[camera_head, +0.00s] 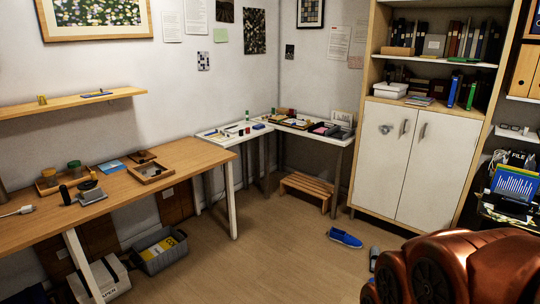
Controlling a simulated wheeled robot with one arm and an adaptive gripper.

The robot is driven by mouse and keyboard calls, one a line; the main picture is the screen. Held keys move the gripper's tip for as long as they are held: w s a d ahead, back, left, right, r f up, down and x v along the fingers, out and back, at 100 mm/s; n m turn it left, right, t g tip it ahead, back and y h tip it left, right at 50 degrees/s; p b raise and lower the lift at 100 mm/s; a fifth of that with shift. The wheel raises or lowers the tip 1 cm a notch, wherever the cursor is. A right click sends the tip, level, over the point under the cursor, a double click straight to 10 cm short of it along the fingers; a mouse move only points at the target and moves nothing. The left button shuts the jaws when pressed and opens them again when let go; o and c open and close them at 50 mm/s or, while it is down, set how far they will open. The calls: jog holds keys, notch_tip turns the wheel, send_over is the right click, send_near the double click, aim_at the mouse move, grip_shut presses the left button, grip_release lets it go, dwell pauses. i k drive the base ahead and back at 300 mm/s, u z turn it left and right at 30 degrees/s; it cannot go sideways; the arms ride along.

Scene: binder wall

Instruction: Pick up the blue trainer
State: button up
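A blue trainer (345,238) lies on the wooden floor, right of the middle of the head view, in front of the white cabinet. Its toe points to the right and it stands clear of other things. A second small dark bluish item (374,258) lies on the floor to its right, partly hidden behind a copper-coloured arm part of mine; I cannot tell if it is another shoe. My gripper is not in view.
A tall cabinet (394,160) stands behind the trainer, with a wooden step stool (309,189) to its left. A wooden desk (110,198) runs along the left wall, with a grey crate (160,262) beneath. The middle floor is clear.

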aim_at(336, 235)
jog(key=i, duration=2.35)
jog(key=z, duration=0.15)
jog(key=i, duration=2)
jog(key=z, duration=0.15)
